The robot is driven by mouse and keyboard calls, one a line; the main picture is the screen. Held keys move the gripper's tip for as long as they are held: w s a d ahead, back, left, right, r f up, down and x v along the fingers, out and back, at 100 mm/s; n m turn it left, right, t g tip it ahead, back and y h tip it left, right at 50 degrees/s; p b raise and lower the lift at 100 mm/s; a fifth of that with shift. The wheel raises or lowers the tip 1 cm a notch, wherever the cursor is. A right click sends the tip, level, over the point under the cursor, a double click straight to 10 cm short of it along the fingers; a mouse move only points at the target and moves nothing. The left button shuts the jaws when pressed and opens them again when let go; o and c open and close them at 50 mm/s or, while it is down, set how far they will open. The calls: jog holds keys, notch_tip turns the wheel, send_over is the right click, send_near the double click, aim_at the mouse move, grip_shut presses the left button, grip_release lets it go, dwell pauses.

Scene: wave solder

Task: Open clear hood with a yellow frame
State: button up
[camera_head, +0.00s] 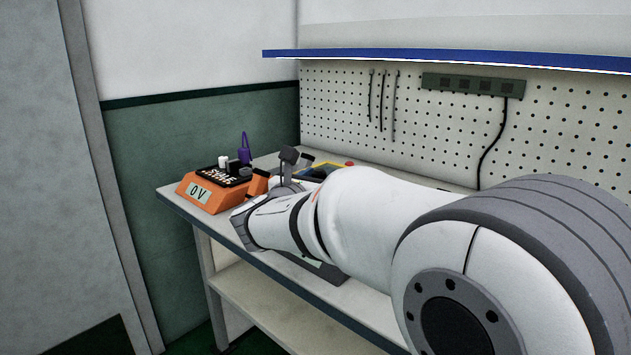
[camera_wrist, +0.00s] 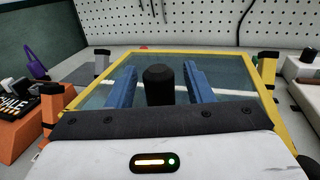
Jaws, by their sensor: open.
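The clear hood with a yellow frame (camera_wrist: 226,76) fills the middle of the wrist view, its pane stretching away in front of me. In the head view only a bit of the yellow frame (camera_head: 318,165) shows, and my arm hides the rest. My gripper (camera_wrist: 160,70) is open over the near part of the hood, with one blue finger on each side of a dark rounded knob (camera_wrist: 159,86). The fingers look apart from the knob. The knob's base and the hood's near edge are hidden by my gripper body.
A white box (camera_wrist: 303,75) is at the right in the wrist view. A pegboard (camera_head: 340,110) and a blue-edged shelf (camera_head: 440,58) are behind the bench.

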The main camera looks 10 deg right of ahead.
jog(key=shift+c, duration=0.5)
grip_shut()
